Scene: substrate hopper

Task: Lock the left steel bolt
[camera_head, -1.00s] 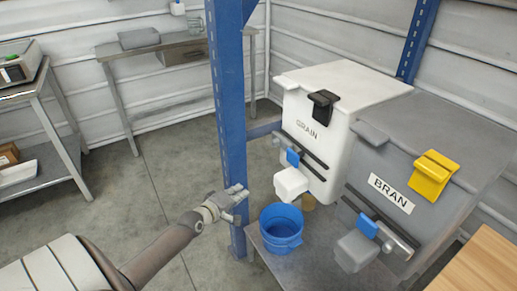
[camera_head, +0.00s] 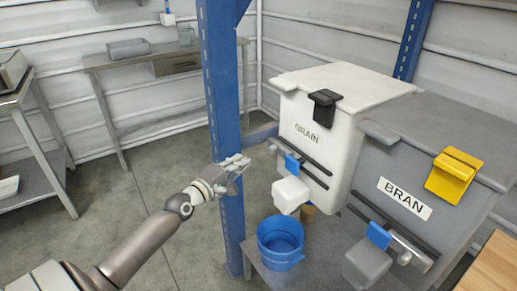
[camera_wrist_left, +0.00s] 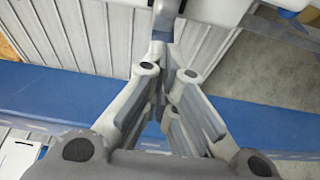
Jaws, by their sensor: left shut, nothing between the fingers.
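The left steel bolt is on the front of the white GRAIN hopper (camera_head: 345,128); only a small grey metal end (camera_head: 273,148) shows at the left of the black rail, next to a blue tab (camera_head: 292,164). My left gripper (camera_head: 241,163) is shut and empty, in front of the blue post and a little left of that metal end, apparently apart from it. In the left wrist view its fingers (camera_wrist_left: 165,75) come close together, and a grey upright piece (camera_wrist_left: 163,22) shows just beyond them; I cannot tell what it is. My right gripper is not in view.
The blue post (camera_head: 223,100) stands directly behind my left gripper. A blue bucket (camera_head: 281,238) sits below the white spout (camera_head: 290,194). The grey BRAN hopper (camera_head: 440,150) stands to the right, with its own bolt (camera_head: 405,256). Open floor lies left of the post.

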